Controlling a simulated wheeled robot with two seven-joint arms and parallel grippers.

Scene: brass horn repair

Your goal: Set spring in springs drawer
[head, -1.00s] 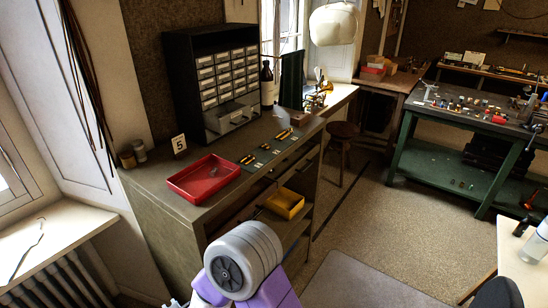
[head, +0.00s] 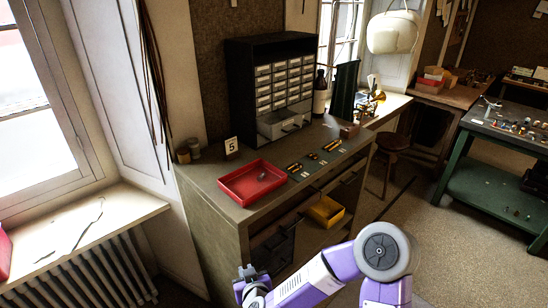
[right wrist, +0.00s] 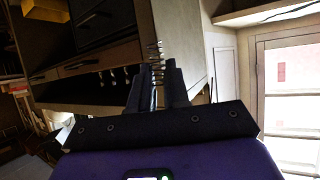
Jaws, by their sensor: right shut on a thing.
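My right gripper (head: 248,271) is low in front of the workbench, at the bottom of the head view. In the right wrist view its dark fingers (right wrist: 158,88) are shut on a thin coiled spring (right wrist: 156,50), which sticks out past the fingertips. The spring cannot be made out in the head view. A black cabinet (head: 232,80) with several small labelled drawers stands on the bench. A wider grey drawer (head: 283,124) at its bottom is pulled out. The labels are too small to read. My left gripper is not in view.
The workbench (head: 210,185) holds a red tray (head: 235,189) with a small item inside, a number 5 card (head: 231,147), jars, a bottle (head: 319,95) and small tools. A yellow bin (head: 326,211) sits below the top. A radiator (head: 90,270) and windowsill are at left.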

